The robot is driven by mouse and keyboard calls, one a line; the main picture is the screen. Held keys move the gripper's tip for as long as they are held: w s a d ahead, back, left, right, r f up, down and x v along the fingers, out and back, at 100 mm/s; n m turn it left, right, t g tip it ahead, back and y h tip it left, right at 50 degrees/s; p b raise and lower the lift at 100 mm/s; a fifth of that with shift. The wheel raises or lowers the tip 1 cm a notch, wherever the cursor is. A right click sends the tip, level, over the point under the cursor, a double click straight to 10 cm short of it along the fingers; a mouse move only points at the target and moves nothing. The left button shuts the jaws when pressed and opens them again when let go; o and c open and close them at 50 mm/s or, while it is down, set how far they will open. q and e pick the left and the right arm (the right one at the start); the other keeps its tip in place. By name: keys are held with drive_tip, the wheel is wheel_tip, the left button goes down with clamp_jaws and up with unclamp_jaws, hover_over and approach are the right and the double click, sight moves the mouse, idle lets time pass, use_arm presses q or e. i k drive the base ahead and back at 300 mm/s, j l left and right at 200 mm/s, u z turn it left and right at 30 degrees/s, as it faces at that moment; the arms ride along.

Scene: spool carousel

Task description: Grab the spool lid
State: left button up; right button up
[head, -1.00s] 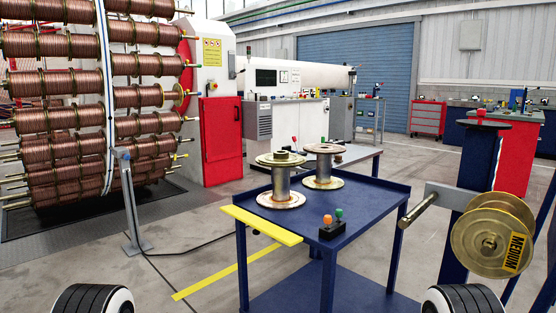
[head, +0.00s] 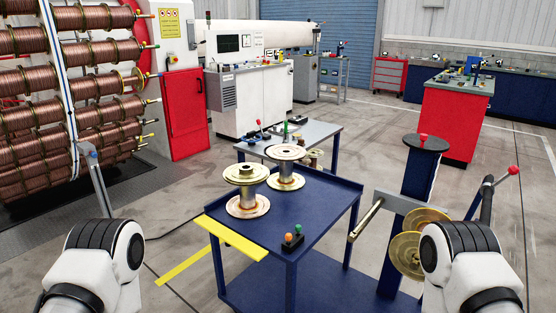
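Two empty metal spools stand upright on the blue cart (head: 325,195). The left spool (head: 246,192) has a gold round lid-like top (head: 245,172) with a raised hub. The right spool (head: 286,170) stands just behind it, with a flat top flange with a centre hole. Gold discs (head: 408,255) hang on a stand at the right, partly hidden by my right arm. I cannot tell for certain which piece is the spool lid. Rounded white and black links of both my arms show at the bottom corners.
A small box with orange and green buttons (head: 292,241) sits on the cart's front edge, beside a yellow strip (head: 231,238). A blue post (head: 410,200) with a horizontal bar (head: 367,219) stands right of the cart. Copper spools (head: 100,80) fill a rack at left.

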sight(242, 173)
drive_tip(key=i+j+z, duration=0.15)
drive_tip(key=z, duration=0.35)
drive_tip(key=j+z, duration=0.7)
drive_tip(key=z, duration=0.25)
drive_tip(key=i+j, duration=0.05)
